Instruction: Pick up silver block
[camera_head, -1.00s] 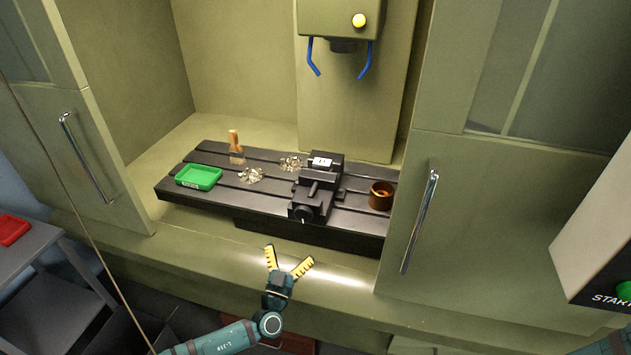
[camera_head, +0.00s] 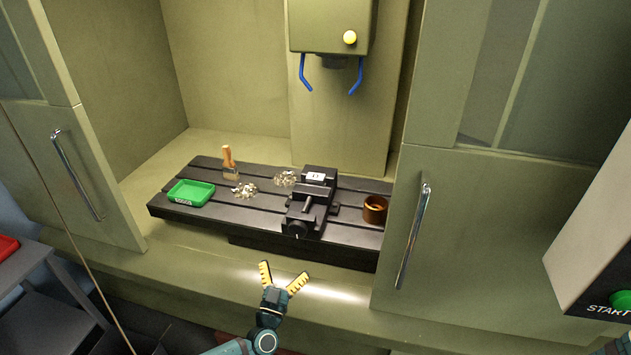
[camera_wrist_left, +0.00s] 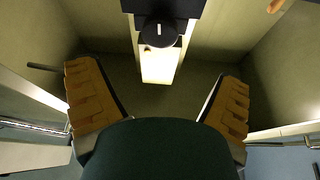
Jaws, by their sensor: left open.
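A small pale, silvery block (camera_head: 316,176) with dark marks on its face sits in the dark vise (camera_head: 308,212) on the machine bed. My left gripper (camera_head: 284,271) is open and empty, with yellow-orange fingers spread. It is in front of the bed's front edge, below the vise in the head view and apart from it. In the left wrist view both fingers (camera_wrist_left: 158,72) are wide apart. The block cannot be made out there. My right gripper is not in view.
A green tray (camera_head: 190,193), metal chips (camera_head: 245,191), a brush (camera_head: 229,162) and a brown cup (camera_head: 375,209) are on the bed. A spindle head with blue hoses (camera_head: 332,62) hangs above. Doors with handles (camera_head: 412,235) flank the opening.

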